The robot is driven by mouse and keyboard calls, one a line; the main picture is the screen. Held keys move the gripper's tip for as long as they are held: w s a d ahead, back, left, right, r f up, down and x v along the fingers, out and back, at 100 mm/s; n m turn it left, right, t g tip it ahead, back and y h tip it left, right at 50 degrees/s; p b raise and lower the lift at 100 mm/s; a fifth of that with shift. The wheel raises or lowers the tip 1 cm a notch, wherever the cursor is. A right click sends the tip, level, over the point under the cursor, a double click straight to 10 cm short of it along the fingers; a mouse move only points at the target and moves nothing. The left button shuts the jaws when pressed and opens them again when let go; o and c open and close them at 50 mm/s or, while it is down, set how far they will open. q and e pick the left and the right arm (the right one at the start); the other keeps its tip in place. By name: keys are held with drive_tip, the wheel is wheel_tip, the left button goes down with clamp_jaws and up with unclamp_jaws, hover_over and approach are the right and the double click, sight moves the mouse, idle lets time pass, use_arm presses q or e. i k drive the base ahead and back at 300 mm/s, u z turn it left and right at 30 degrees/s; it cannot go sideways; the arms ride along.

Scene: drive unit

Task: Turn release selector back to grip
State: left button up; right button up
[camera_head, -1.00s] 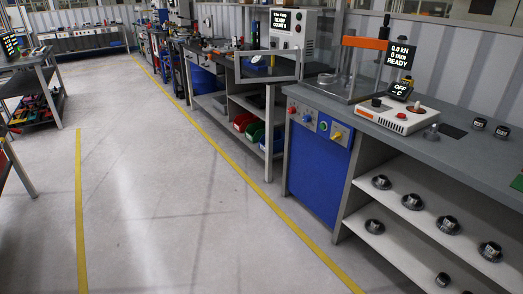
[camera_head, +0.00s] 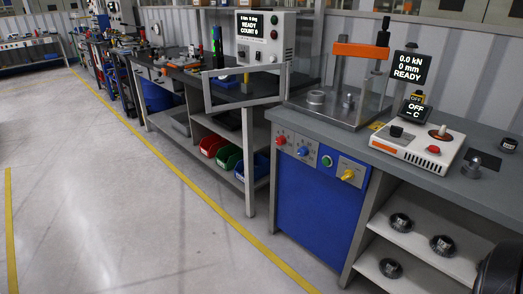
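I cannot read which control is the release selector. A yellow knob (camera_head: 348,175) sits on the grey panel strip (camera_head: 312,156) above the blue cabinet front. A red knob (camera_head: 280,140), a blue knob (camera_head: 303,151) and a green button (camera_head: 326,161) are left of it on that strip. A white control box (camera_head: 412,155) on the bench top carries a black knob (camera_head: 396,131) and a red button (camera_head: 433,149). Neither gripper is in view. A dark rounded shape at the lower right edge may be part of my arm.
A press with an orange crossbar (camera_head: 361,50) stands behind clear guards on the bench. A display (camera_head: 409,67) reads 0.0 kN, 0 mm, READY; a smaller one (camera_head: 414,111) reads OFF. Open shelves (camera_head: 400,235) hold several dark metal parts. The floor (camera_head: 110,220) at left is clear.

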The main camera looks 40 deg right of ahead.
sight(349, 174)
drive_tip(key=i, duration=2.15)
drive_tip(key=z, duration=1.75)
drive_tip(key=i, duration=1.1)
drive_tip(key=z, duration=1.1)
